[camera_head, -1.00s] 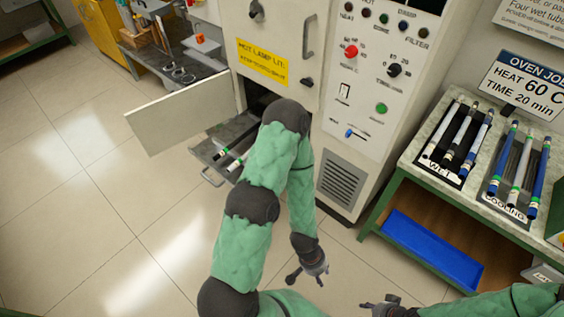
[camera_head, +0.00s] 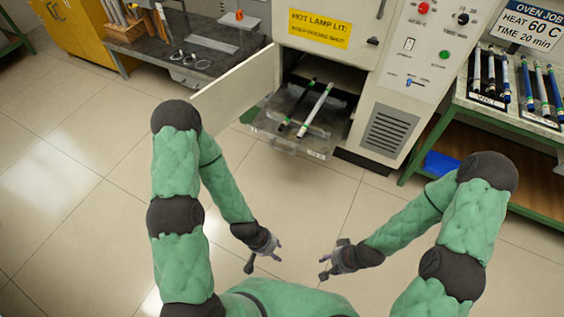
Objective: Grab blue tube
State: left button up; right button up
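Blue tubes lie at the right: one blue tube (camera_head: 506,76) at the right side of the WET rack (camera_head: 487,100), and two more, a left one (camera_head: 527,84) and a right one (camera_head: 555,90), in the COOLING rack (camera_head: 541,119).
The oven's tray (camera_head: 290,142) is pulled out with a black tube (camera_head: 296,108) and a white tube (camera_head: 315,112). The oven door (camera_head: 238,90) stands open to the left. The racks sit on a green-framed table (camera_head: 465,100) with a blue bin (camera_head: 442,164) below.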

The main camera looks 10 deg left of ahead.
aim_at(506, 92)
jog(key=i+l+z, duration=0.5)
jog(key=i+l, duration=0.15)
jog(key=i+l+z, duration=0.25)
jog(key=i, duration=0.25)
jog(key=i+z, duration=0.25)
jog(key=i, duration=0.15)
jog(key=i+l, duration=0.35)
jog(key=l, duration=0.25)
jog(key=i+l+u, duration=0.15)
jog(key=l+u, duration=0.2)
jog(key=i+l+u, duration=0.15)
jog(key=u, duration=0.15)
jog(key=l+u, duration=0.35)
jog(key=i+l, duration=0.05)
jog(key=l, duration=0.05)
